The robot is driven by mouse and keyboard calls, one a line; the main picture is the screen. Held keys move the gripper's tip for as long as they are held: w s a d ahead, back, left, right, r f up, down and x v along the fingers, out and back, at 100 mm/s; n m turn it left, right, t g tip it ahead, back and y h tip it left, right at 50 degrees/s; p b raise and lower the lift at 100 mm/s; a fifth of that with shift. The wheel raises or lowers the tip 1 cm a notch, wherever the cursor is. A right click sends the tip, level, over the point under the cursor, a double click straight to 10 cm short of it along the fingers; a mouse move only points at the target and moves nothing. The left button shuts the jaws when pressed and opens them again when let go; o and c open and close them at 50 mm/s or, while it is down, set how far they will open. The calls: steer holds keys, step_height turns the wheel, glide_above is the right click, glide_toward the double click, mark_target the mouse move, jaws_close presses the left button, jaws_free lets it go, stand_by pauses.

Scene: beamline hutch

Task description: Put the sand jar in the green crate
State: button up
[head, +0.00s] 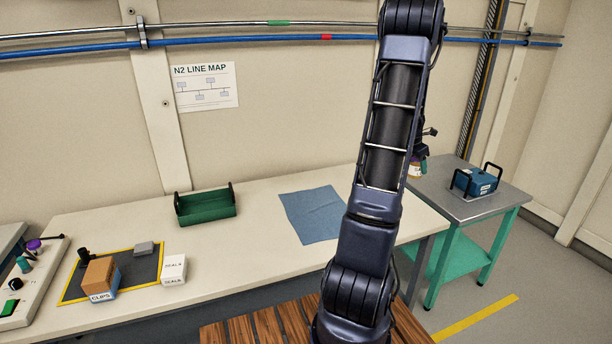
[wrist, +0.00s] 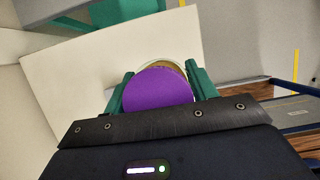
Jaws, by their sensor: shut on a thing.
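My gripper (wrist: 158,92) is shut on a jar with a round purple lid (wrist: 157,91), its two teal fingers on either side. A sand-coloured part of the jar shows behind the lid; the rest is hidden. In the head view my gripper (head: 421,163) and the jar (head: 415,170) are mostly behind my arm, near the left edge of the grey side table. I cannot tell how far above a surface the jar is. The green crate (head: 207,219) stands upright on the long pale bench, left of my arm; its inside looks empty.
A blue cloth (head: 314,215) lies flat on the bench (head: 240,255) right of the crate. A clips box (head: 101,279) and a seals box (head: 173,269) sit at the left. The side table (head: 456,205) holds a blue case (head: 478,184) with black handles. Bench space around the crate is clear.

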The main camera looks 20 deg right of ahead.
steer(key=w+a+n+t, duration=0.2)
steer(key=w+a+n, duration=0.3)
steer(key=w+a, duration=2.05)
steer(key=n+t+y, duration=0.2)
steer(key=n+y, duration=0.1)
steer(key=n, duration=0.5)
glide_above(210, 207)
steer(key=s+a, duration=0.1)
steer(key=s, duration=0.1)
step_height(210, 207, down, 19)
steer(key=shift+f, duration=0.1)
steer(key=o, duration=0.8)
steer(key=shift+f+n, duration=0.15)
steer(key=shift+n, duration=0.15)
steer(key=o, duration=0.4)
